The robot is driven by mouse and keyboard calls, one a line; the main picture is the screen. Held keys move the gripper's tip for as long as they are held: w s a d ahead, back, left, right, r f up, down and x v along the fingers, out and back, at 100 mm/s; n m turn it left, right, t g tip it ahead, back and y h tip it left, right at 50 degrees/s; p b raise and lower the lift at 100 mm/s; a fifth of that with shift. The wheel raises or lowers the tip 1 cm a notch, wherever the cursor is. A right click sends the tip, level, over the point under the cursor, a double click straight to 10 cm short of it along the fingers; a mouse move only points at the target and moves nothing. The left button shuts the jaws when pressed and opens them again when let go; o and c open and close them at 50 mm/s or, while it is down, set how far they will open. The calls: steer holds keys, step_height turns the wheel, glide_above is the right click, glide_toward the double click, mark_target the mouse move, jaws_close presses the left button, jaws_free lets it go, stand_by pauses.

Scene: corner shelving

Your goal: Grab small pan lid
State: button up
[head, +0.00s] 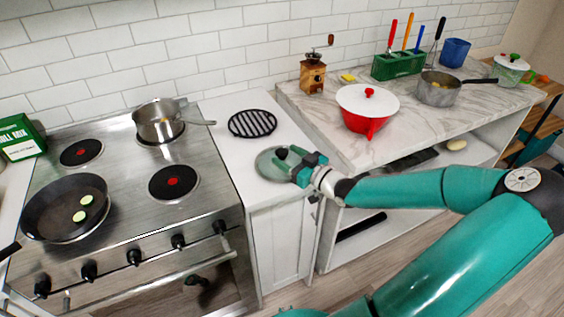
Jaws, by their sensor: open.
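A round glass pan lid (267,165) with a black knob lies on the white counter between the stove and the marble counter. My gripper (296,165) is open at the lid's right side, its fingers close to the knob and over part of the lid. The gripper hides the lid's right part. I cannot tell whether the fingers touch the knob.
A black oval trivet (252,123) lies behind the lid. A steel saucepan (158,122) and a frying pan (62,207) with green slices are on the stove.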

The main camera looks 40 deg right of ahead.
steer(key=shift+w+a, duration=0.1)
steer(key=shift+w, duration=0.55)
steer(key=c, duration=1.2)
steer(key=shift+r, duration=0.1)
steer(key=shift+s, duration=0.15)
